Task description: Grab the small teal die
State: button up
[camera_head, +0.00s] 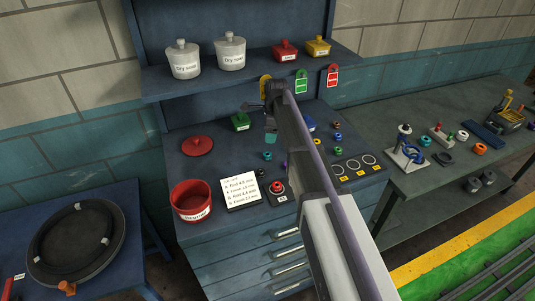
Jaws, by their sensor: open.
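A small teal piece (270,138), which looks like the teal die, sits on the blue workbench top just below my gripper in the picture. Its upper part is partly hidden by my gripper. My gripper (270,122) is open and seen from behind and above, with my arm reaching in from the lower right. I see nothing between its fingers. I cannot tell how high it is above the piece.
Several small coloured pieces are scattered nearby. A shelf (215,78) with pots overhangs the back.

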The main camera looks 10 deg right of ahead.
aim_at(267, 154)
jog(key=f+m+b, duration=0.1)
jog(key=f+b, duration=0.6)
jog(key=a+f+m+b, duration=0.1)
jog(key=f+b, duration=0.3)
jog(key=shift+w+m, duration=0.15)
jog(key=shift+m, duration=0.15)
jog(key=shift+r, duration=0.2)
jog(key=c, duration=1.1)
